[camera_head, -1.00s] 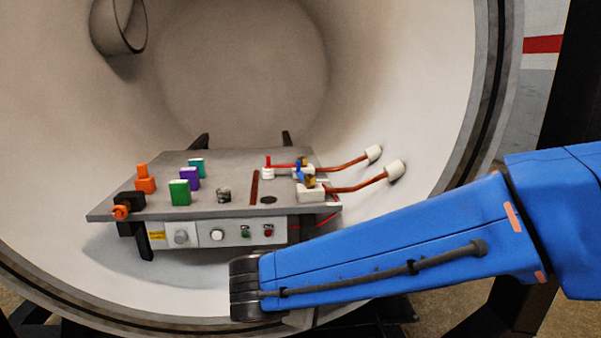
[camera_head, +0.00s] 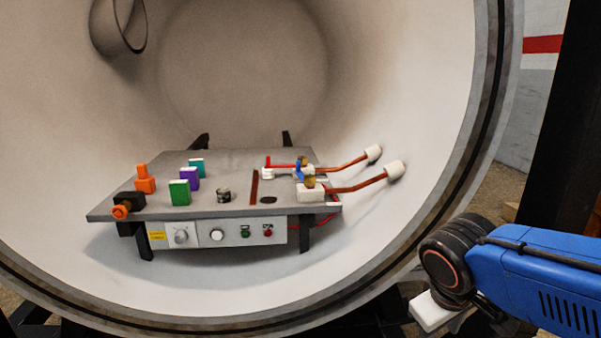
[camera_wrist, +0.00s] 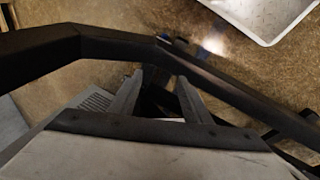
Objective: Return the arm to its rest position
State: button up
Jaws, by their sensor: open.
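My arm is at the lower right of the head view, outside the round chamber opening and in front of its rim. My gripper shows in the wrist view (camera_wrist: 160,90), with its two grey fingers apart and nothing between them. The fingers point toward dark frame bars (camera_wrist: 100,45) and the brown floor (camera_wrist: 120,15); I cannot tell the distance to the bars.
The vacuum chamber (camera_head: 400,60) holds a grey table (camera_head: 230,208) with a green block (camera_head: 180,192), a purple block (camera_head: 189,178), a teal block (camera_head: 197,167) and an orange piece (camera_head: 145,183). Copper rods (camera_head: 357,186) run to the right wall. A dark post (camera_head: 560,110) stands at the right.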

jog(key=shift+s+d+r+m+t+y, duration=0.1)
jog(key=shift+s+d+m+t+y, duration=0.25)
jog(key=shift+s+m, duration=0.35)
jog(key=shift+s+d+r+m+t+y, duration=0.1)
jog(key=shift+s+d+m+t+y, duration=0.3)
jog(key=shift+s+m, duration=0.35)
jog(key=shift+s+d+r+m+t+y, duration=0.15)
jog(key=shift+s+d+m+y, duration=0.1)
jog(key=shift+s+m+y, duration=0.35)
jog(key=shift+s+f, duration=0.1)
